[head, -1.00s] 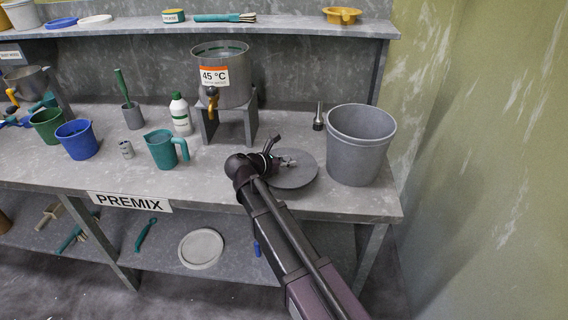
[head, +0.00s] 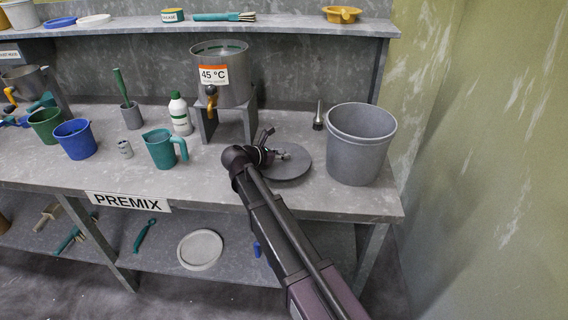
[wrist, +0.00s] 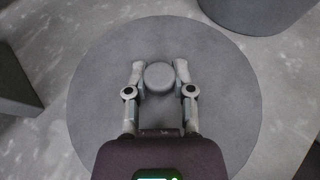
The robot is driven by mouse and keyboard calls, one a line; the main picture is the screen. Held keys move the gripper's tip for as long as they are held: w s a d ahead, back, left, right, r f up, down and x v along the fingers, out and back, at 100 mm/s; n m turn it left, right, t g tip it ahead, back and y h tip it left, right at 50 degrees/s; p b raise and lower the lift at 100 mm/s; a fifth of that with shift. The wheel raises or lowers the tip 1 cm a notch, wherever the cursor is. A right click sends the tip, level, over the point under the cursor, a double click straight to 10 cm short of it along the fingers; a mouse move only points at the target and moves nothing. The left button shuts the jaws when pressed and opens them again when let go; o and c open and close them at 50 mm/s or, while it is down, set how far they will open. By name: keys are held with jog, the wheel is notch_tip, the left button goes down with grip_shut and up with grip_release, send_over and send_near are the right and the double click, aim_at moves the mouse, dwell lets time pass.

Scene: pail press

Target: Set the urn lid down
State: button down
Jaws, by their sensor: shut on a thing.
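The urn lid is a flat grey disc (head: 297,167) low over the front right part of the bench, level. I cannot tell whether it touches the bench top. In the wrist view the lid (wrist: 100,100) fills the middle, with its round knob (wrist: 159,77) between my fingers. My gripper (head: 284,156) is shut on the knob, seen from above in the wrist view (wrist: 160,76). The metal urn (head: 232,87), with an orange-topped 45 °C label and a tap, stands open-topped on a grey stand behind the lid.
A large grey pail (head: 360,145) stands close right of the lid. The urn's stand (head: 232,122) is behind it. A teal jug (head: 161,149) and a green-white bottle (head: 180,114) stand left. A small dark upright tool (head: 318,117) is behind. The bench's front edge is near.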

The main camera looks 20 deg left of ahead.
aim_at(276, 162)
jog(key=shift+f+b, duration=1.05)
jog(key=shift+f, duration=0.35)
jog(key=shift+f, duration=0.15)
jog(key=shift+c, duration=2.4)
grip_release()
jog(key=shift+r, duration=0.25)
jog(key=p+v, duration=0.4)
jog(key=v, duration=0.6)
jog(key=shift+s+a+r, duration=0.1)
jog(key=shift+s+r, duration=0.1)
jog(key=shift+s, duration=0.05)
jog(key=shift+s+a+r+p, duration=0.2)
jog(key=shift+s+a+p, duration=0.15)
jog(key=shift+s, duration=0.3)
